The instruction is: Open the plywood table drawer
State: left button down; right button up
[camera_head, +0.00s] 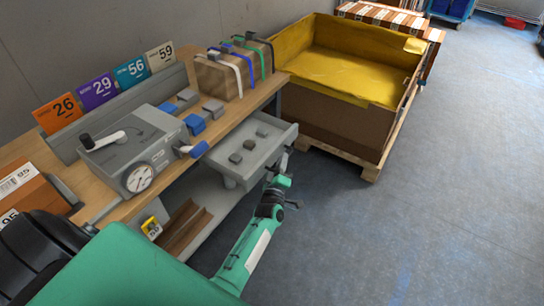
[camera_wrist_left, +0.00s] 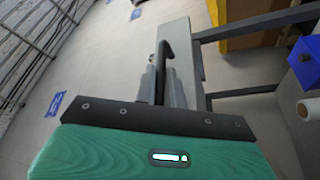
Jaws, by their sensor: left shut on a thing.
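The plywood table (camera_head: 170,165) stands along the wall in the head view. Its grey drawer (camera_head: 262,163) sticks out from under the right part of the tabletop and is open, with several small dark grey blocks (camera_head: 236,158) inside. My green left arm reaches up to the drawer front. My left gripper (camera_head: 284,163) is shut on the drawer handle. In the left wrist view the gripper fingers (camera_wrist_left: 163,85) close around the dark handle (camera_wrist_left: 161,68) in front of the pale drawer front (camera_wrist_left: 177,40). My right gripper is not in view.
A large box lined with yellow (camera_head: 345,75) sits on a pallet to the right of the table. A grey machine with a dial (camera_head: 140,150), numbered cards and wrapped parcels (camera_head: 232,72) crowd the tabletop. The floor (camera_head: 420,210) in front is clear.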

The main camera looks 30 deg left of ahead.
pick_arm(q)
jog(key=shift+s+d+f, duration=0.1)
jog(key=shift+s+d, duration=0.05)
jog(key=shift+d, duration=0.85)
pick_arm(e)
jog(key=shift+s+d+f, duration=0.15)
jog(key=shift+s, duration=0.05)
pick_arm(q)
jog(key=c, duration=1.8)
grip_release()
jog(key=shift+o, duration=0.2)
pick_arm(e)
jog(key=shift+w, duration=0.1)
